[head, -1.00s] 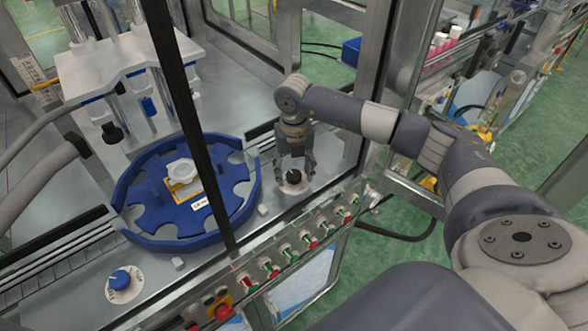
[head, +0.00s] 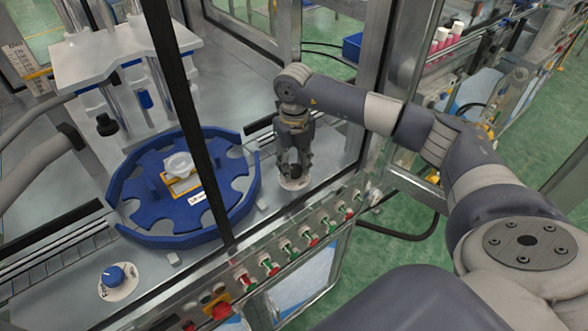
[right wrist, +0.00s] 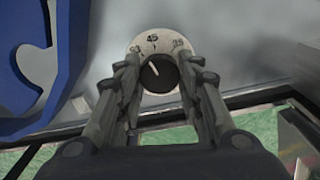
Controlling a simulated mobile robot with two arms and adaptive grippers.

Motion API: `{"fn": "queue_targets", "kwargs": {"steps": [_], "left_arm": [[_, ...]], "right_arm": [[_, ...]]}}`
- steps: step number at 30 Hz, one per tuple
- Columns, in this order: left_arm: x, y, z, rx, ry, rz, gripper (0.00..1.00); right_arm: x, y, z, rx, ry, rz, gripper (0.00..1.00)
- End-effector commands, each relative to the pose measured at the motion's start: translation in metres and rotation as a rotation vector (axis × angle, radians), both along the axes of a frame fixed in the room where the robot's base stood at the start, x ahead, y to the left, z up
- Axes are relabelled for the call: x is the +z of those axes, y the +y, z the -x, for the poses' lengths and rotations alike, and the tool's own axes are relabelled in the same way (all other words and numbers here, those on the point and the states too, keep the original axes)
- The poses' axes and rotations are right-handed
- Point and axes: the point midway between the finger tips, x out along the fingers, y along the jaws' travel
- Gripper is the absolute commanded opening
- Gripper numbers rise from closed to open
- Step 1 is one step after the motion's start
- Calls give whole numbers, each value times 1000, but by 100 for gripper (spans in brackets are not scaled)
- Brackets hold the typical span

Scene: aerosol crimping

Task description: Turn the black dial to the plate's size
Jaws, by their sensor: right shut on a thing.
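My right gripper (head: 293,168) is over the black dial, pointing down, in the head view. In the right wrist view the black dial (right wrist: 158,76) sits between the fingers of my right gripper (right wrist: 159,82), which are shut on it. The dial's white pointer line leans up and left. Its white scale plate (right wrist: 153,42) shows 45 at the top and another number on each side, partly hidden or blurred. In the head view the fingers hide most of the dial. A yellow plate (head: 183,184) with a white part lies on the blue turntable; its label is too small to read. My left gripper is out of view.
The blue turntable (head: 140,238) stands left of my right gripper. A separate blue dial (head: 113,275) is at the lower left. A black frame post (head: 190,130) crosses the view. A row of buttons (head: 270,268) runs along the front edge.

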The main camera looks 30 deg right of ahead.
Motion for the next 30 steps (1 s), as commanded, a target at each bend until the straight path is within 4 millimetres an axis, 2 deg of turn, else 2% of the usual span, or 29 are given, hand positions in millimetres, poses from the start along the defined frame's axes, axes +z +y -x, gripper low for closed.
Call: {"fn": "queue_targets", "kwargs": {"steps": [1, 12, 21, 30], "left_arm": [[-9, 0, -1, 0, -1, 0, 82], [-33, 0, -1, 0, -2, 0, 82], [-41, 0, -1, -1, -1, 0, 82], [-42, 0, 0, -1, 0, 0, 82]], "right_arm": [[-4, 0, 0, 40, -1, 0, 10], [-2, 0, 0, 309, -1, 0, 10], [0, 0, 0, 421, 0, 0, 10], [1, 0, 0, 445, 0, 0, 10]]}}
